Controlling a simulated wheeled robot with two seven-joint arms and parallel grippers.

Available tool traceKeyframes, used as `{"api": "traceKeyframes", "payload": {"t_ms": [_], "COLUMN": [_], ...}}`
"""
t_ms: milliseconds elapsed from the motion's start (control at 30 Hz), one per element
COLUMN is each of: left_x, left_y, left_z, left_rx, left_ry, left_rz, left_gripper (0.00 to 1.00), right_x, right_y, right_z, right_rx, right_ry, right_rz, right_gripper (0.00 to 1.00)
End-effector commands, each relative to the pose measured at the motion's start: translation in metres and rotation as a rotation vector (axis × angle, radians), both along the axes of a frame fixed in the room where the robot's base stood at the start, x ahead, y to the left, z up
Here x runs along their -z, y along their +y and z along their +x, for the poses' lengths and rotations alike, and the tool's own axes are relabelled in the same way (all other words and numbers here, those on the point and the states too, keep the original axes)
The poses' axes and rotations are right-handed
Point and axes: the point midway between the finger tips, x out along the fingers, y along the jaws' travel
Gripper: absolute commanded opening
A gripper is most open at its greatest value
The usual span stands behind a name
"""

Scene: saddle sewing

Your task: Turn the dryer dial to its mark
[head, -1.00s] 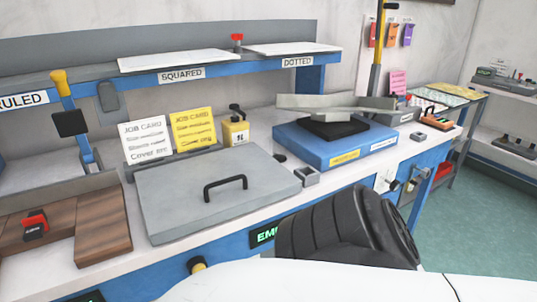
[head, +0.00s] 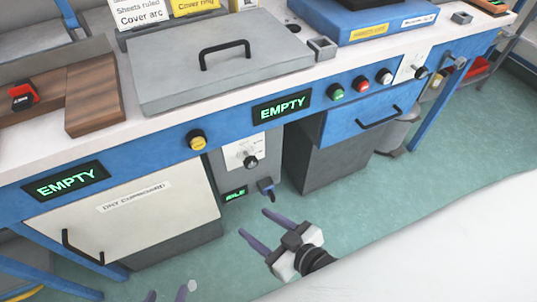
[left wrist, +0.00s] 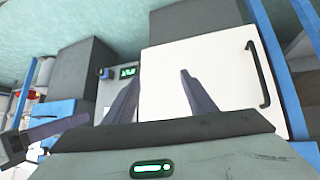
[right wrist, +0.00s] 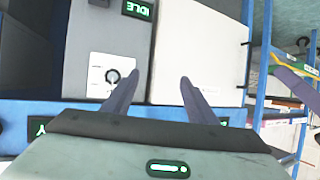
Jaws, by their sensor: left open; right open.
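The dryer dial (head: 250,161) is a small black knob on a white plate on a grey unit under the bench, above a green "IDLE" display (head: 236,193). It also shows in the right wrist view (right wrist: 112,76), left of the fingers; its plate's fine marks are too small to read. My right gripper (head: 254,222) is open and empty, below the dial in the head view and apart from it. My left gripper (head: 170,291) is open and empty at the bottom edge; in the left wrist view its fingers (left wrist: 160,77) are before the white cupboard door (left wrist: 193,90).
The dry cupboard (head: 130,215) with a black handle is left of the dryer unit. A yellow knob (head: 197,140) and "EMPTY" displays (head: 282,106) are on the bench front. A blue drawer (head: 365,118) and another black dial (head: 421,72) are to the right. Green floor is open in front.

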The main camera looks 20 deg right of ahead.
Motion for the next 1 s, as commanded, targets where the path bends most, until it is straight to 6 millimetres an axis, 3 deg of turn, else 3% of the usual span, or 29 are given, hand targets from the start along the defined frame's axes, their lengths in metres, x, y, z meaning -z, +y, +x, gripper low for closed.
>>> {"api": "traceKeyframes", "payload": {"t_ms": [33, 200, 300, 500, 1000], "left_x": [0.025, 0.042, 0.045, 0.045, 0.054], "left_y": [-0.001, -0.003, -0.004, -0.004, -0.007], "left_z": [-0.001, 0.000, 0.002, 0.003, -0.001], "left_rx": [0.000, 0.001, 0.004, 0.006, -0.002], "left_ry": [0.003, -0.012, -0.021, -0.025, -0.030], "left_rz": [-0.004, -0.018, -0.022, -0.026, -0.045], "left_gripper": [0.51, 0.51, 0.51, 0.51, 0.51], "right_x": [0.013, 0.008, 0.010, 0.010, 0.010], "right_y": [0.003, -0.018, -0.038, -0.055, -0.052], "right_z": [0.021, 0.070, 0.085, 0.102, 0.184], "right_rx": [0.001, 0.125, 0.212, 0.285, 0.284], "right_ry": [-0.105, -0.378, -0.449, -0.488, -0.486], "right_rz": [-0.001, -0.075, -0.137, -0.195, -0.193], "right_gripper": [0.52, 0.52, 0.52, 0.52, 0.52]}}
